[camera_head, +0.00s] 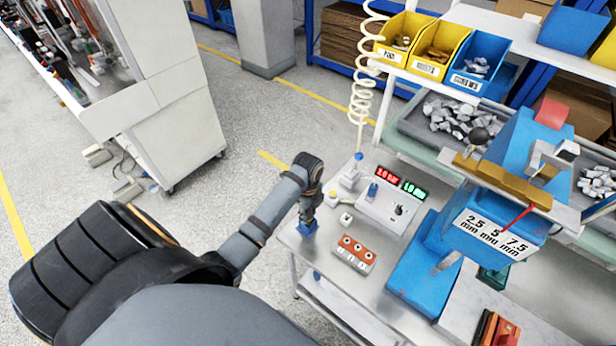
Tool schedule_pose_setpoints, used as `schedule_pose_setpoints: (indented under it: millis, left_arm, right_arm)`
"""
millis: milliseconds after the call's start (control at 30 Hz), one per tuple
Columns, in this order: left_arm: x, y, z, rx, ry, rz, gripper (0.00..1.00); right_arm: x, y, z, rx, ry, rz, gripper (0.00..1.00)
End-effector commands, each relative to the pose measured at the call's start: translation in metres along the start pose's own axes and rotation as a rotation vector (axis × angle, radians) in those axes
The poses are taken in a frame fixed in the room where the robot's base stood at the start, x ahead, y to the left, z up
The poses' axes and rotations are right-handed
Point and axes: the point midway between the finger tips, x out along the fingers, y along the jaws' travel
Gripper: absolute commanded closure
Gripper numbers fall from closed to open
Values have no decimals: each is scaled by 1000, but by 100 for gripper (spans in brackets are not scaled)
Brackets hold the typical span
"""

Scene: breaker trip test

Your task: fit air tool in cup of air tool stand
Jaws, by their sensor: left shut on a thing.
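My left gripper (311,200) is over the near left edge of the steel bench (325,222), pointing down. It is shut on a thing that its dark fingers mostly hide. A small blue piece (307,228) shows right below the fingers; I cannot tell if it is the air tool or part of a stand. A white coiled hose (362,95) hangs down to a pale grey fitting (351,173) on the bench, right of the gripper. I cannot tell whether this is the air tool or its stand. My right gripper is not in view.
A large blue press (478,235) stands further right. Yellow bins (404,40) are behind. Open floor lies left of the bench.

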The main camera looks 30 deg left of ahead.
Motion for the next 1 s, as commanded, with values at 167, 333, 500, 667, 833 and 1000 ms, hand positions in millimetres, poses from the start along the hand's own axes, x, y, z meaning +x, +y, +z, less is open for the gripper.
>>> schedule_pose_setpoints:
  millis: [167, 333, 500, 667, 833, 1000]
  left_arm:
    - [1, 0, 0, 0, 0, -1, 59]
    - [1, 0, 0, 0, 0, -1, 44]
    - [2, 0, 0, 0, 0, 1, 44]
    - [-10, -1, 0, 0, 0, -3, 44]
    - [-43, -1, 0, 1, -2, -4, 44]
    - [-67, -1, 0, 0, 0, -3, 44]
  right_arm:
    - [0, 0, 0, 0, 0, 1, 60]
    - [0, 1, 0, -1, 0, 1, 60]
    - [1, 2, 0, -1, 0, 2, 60]
    - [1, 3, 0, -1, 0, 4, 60]
    - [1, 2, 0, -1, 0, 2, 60]
    - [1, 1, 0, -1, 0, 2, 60]
